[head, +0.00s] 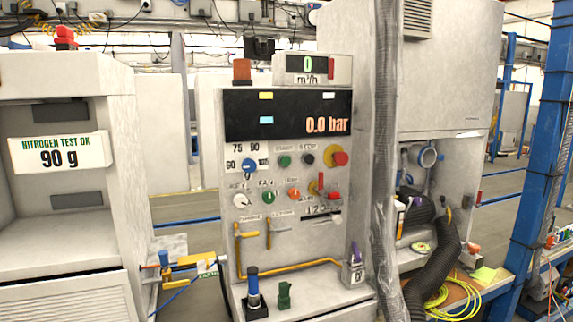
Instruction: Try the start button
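The start button (284,160) is a small green round button on the upright grey control panel (262,215), under a faint label that seems to read START. A dark stop button (308,159) sits just right of it under a STOP label. A larger red button on a yellow collar (340,158) is further right. Nothing covers the start button. Whether it is pressed in cannot be told. Neither of my grippers is in view.
A dark display (288,115) above the buttons reads 0.0 bar. A blue-topped fitting (253,287) and a green fitting (284,295) stand on the ledge below. A grey cabinet (68,150) stands left.

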